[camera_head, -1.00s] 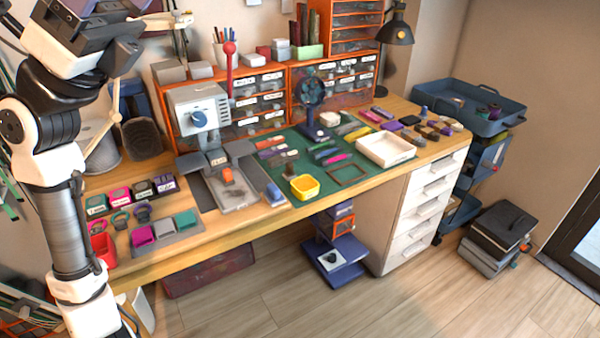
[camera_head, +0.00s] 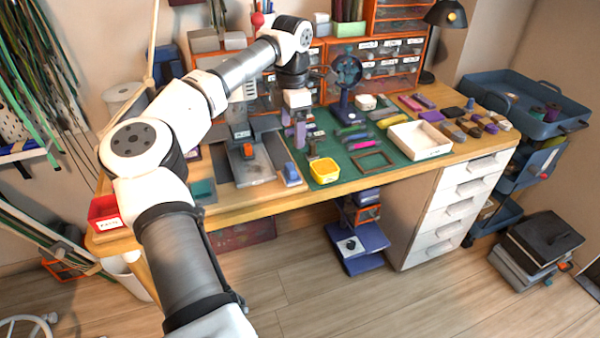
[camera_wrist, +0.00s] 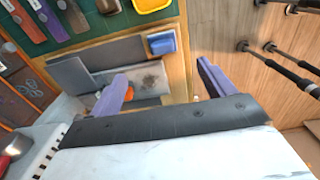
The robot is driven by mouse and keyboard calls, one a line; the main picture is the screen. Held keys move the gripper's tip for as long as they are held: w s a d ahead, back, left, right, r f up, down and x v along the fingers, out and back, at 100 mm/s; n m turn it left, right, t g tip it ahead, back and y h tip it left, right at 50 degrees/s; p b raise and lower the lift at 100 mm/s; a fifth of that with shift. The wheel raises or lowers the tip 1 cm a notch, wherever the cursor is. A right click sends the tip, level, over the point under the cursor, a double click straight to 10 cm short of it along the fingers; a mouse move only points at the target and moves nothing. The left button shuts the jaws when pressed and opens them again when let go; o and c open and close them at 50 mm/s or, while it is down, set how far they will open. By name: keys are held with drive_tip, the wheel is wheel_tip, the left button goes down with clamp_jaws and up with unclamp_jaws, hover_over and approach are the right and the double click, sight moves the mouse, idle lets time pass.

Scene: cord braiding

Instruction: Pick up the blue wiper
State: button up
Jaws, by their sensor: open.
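The blue wiper (camera_head: 291,174), a small blue block with a paler side, lies near the front edge of the workbench, just right of the grey press base. In the wrist view the wiper (camera_wrist: 162,43) shows ahead of and between the two purple fingers. My gripper (camera_head: 294,128) hangs over the bench above and beyond the wiper in the head view. In the wrist view my gripper (camera_wrist: 162,71) has its fingers wide apart with nothing between them, and it does not touch the wiper.
The grey press (camera_head: 243,150) stands left of the wiper, partly hidden by my arm. A yellow tray (camera_head: 324,171) sits to its right on the green mat (camera_head: 398,162). A white tray (camera_head: 420,141) and a fan-like stand (camera_head: 345,85) are farther right. Floor lies beyond the bench's front edge.

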sight(291, 166)
wheel_tip(291, 166, down, 8)
drive_tip(key=shift+r, duration=0.25)
drive_tip(key=shift+s+a+f+p, duration=0.15)
drive_tip(key=shift+f+p, duration=0.25)
drive_tip(key=shift+f, duration=0.9)
drive_tip(key=shift+s+a+f+p, duration=0.15)
drive_tip(key=shift+f+p, duration=0.2)
drive_tip(key=shift+f, duration=0.95)
drive_tip(key=c, duration=1.1)
drive_tip(key=shift+o, duration=0.2)
drive_tip(key=shift+r, duration=0.15)
wheel_tip(291, 166, up, 20)
drive_tip(key=b, duration=0.1)
drive_tip(key=o, duration=0.3)
drive_tip(key=shift+c, duration=1)
